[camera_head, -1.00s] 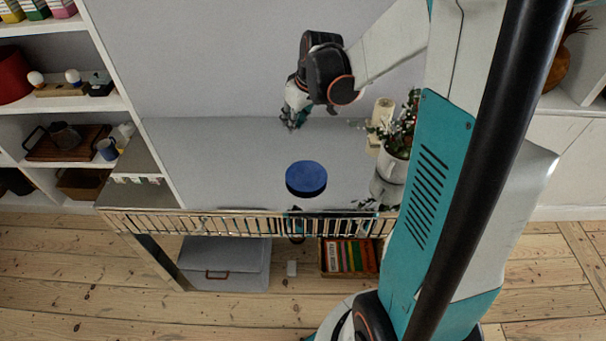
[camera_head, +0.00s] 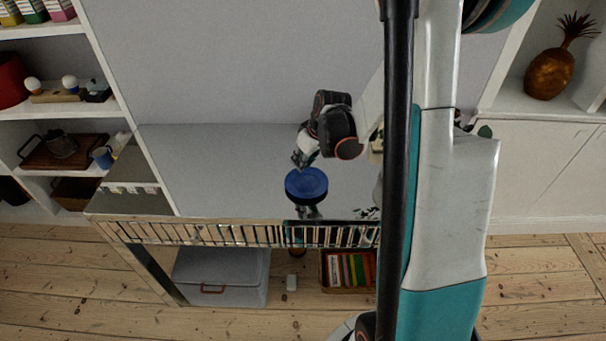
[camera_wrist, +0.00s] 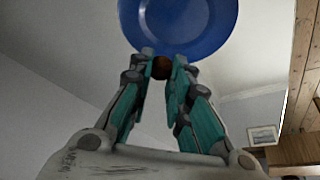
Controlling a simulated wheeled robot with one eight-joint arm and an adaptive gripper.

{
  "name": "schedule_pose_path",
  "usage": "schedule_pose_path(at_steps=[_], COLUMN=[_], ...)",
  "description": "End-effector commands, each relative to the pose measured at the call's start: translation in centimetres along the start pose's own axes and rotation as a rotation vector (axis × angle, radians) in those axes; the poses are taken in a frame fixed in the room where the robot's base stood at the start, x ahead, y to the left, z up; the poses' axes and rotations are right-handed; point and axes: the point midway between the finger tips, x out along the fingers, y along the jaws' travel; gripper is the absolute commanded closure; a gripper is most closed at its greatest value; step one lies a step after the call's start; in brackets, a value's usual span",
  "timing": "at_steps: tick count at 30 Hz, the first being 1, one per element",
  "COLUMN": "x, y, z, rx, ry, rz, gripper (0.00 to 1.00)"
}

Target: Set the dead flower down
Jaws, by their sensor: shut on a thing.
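My gripper (camera_head: 302,160) is above the shiny table top, just behind the round blue dish (camera_head: 306,184) in the head view. In the wrist view, my gripper's fingertips (camera_wrist: 161,66) are closed around a small dark brown, roundish thing (camera_wrist: 161,68), which seems to be the dead flower. Only part of it shows between the fingers. The blue dish (camera_wrist: 185,22) fills the top of the wrist view, just beyond the fingertips, and looks empty. I cannot tell whether the brown thing touches the dish. In the head view the flower is too small to make out.
The table top (camera_head: 230,165) is clear left of the dish. A slatted rail (camera_head: 200,233) runs along its front edge. My arm mostly hides a plant and a pale object at the right. A shelf unit (camera_head: 62,115) stands left; a lidded grey box (camera_head: 220,277) and book crate (camera_head: 348,270) are below.

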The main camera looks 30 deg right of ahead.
Motion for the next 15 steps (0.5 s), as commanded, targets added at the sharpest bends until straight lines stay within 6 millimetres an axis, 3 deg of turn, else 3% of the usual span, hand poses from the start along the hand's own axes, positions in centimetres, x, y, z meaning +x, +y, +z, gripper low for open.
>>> schedule_pose_path(at_steps=[5, 11, 15], x=[1.1, 3.9, 4.2], y=[0.0, 0.0, 0.0], z=[0.5, 1.6, 1.7], rx=[0.0, 0.0, 0.0], ry=[0.0, 0.0, 0.0], rz=[0.0, 0.0, 0.0], gripper=[1.0, 1.0, 1.0])
